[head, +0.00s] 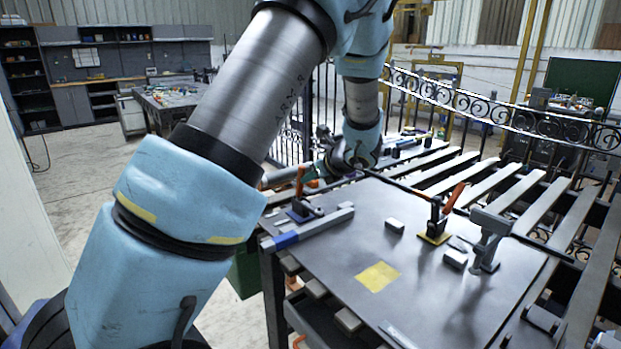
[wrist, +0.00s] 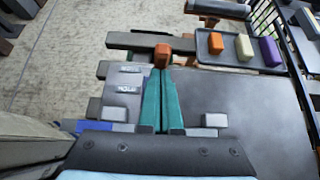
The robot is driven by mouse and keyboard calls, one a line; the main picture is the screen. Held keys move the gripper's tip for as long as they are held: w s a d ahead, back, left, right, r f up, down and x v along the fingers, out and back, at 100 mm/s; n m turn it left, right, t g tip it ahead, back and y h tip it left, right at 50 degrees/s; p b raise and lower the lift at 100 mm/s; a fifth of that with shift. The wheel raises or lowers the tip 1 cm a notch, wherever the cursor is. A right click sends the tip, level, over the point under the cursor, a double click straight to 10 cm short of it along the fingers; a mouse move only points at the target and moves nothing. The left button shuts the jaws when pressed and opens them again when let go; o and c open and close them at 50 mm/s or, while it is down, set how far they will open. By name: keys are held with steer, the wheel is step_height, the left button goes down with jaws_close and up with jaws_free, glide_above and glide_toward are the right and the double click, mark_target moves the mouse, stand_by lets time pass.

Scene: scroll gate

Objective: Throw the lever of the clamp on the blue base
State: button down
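In the wrist view the orange lever end (wrist: 162,52) shows right at the fingertips, and the blue base is not clearly seen. My gripper (head: 309,176) is beside the lever at its upper part. In the wrist view its two teal fingers (wrist: 160,78) lie together, with the orange end just beyond their tips. I cannot tell whether they touch it.
A second clamp on a yellow base (head: 434,238) and a grey stand (head: 488,240) are to the right. White blocks (head: 395,226) and a yellow square (head: 377,277) lie on the table. A tray (wrist: 204,58) holds orange, yellow and purple blocks.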

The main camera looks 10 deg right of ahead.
steer(key=shift+w+a+r+p, duration=0.35)
steer(key=shift+w+r+p, duration=0.15)
steer(key=shift+w+p, duration=0.25)
steer(key=w+a+b, duration=0.1)
steer(key=w+a, duration=0.3)
steer(key=w, duration=0.4)
steer(key=shift+f, duration=0.35)
steer(key=shift+w+a, duration=0.1)
step_height(320, 180, up, 13)
steer(key=s+d+p, duration=0.1)
steer(key=s, duration=0.1)
steer(key=shift+s+d, duration=0.25)
steer(key=shift+s, duration=0.1)
